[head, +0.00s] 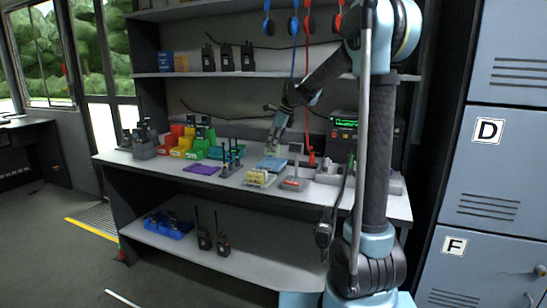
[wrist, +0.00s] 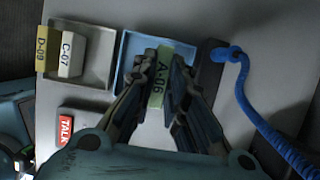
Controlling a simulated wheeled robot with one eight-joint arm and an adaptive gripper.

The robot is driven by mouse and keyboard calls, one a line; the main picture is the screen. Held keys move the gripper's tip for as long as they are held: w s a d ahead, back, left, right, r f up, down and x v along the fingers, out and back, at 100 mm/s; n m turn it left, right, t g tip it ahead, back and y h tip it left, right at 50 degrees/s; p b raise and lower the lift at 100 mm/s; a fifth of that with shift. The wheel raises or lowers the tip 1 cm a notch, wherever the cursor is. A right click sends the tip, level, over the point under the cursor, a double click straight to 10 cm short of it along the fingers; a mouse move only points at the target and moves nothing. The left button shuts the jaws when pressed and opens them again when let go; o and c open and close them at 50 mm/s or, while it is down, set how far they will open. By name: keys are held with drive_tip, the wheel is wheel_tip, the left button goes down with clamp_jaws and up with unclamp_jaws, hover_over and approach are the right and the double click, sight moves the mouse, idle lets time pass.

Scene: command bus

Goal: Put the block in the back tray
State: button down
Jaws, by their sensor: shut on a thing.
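My gripper (wrist: 166,65) is shut on a green block (wrist: 161,84) labelled A-06. In the wrist view the block overlaps the blue tray (wrist: 130,48), and the fingers hide part of that tray. In the head view my gripper (head: 275,128) is above the counter with the green block (head: 273,146) below its fingers, over the blue tray (head: 271,164). The block appears held above the tray; contact with it cannot be told. A grey tray (wrist: 93,78) beside it holds a yellow block (wrist: 42,48) labelled D-09 and a white block (wrist: 71,54) labelled C-07.
A red TALK button (wrist: 66,128) is near the grey tray. A blue cord (wrist: 244,100) runs right of the blue tray. In the head view a radio set (head: 343,132) stands behind at right, handheld radios (head: 231,158) at left. A shelf (head: 222,76) spans above.

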sight(273, 153)
drive_tip(key=shift+f, duration=2.35)
drive_tip(key=c, duration=1.6)
unclamp_jaws()
drive_tip(key=v, duration=1.2)
